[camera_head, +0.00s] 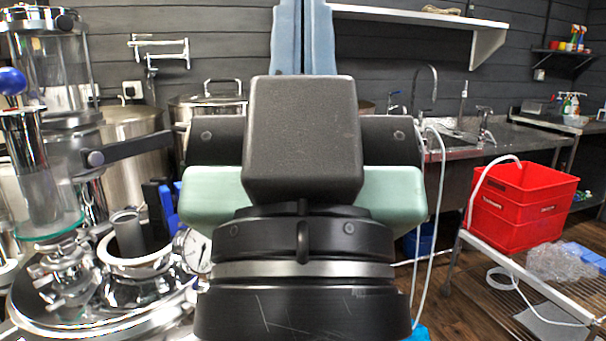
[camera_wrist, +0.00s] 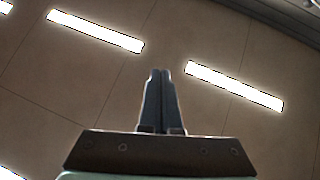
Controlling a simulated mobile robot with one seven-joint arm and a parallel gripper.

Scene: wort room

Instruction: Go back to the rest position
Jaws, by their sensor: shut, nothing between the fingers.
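My gripper (camera_wrist: 161,75) shows in the wrist view with its two dark fingers side by side and touching. Nothing is between them. Behind the fingers is the ceiling with bright light strips, so the gripper points upward. In the head view my gripper's pale blue fingers (camera_head: 303,35) stand upright at the top of the picture, close together, and their tips are cut off by the top edge. My wrist fills the middle of that view and hides what is behind it.
Steel brewing vessels with a glass cylinder (camera_head: 45,170) and a pressure gauge (camera_head: 193,250) stand close on the left. A red crate (camera_head: 515,225) sits on a wire-shelf cart (camera_head: 475,250) at right. A sink counter (camera_head: 520,142) and white wall shelf (camera_head: 420,17) are behind.

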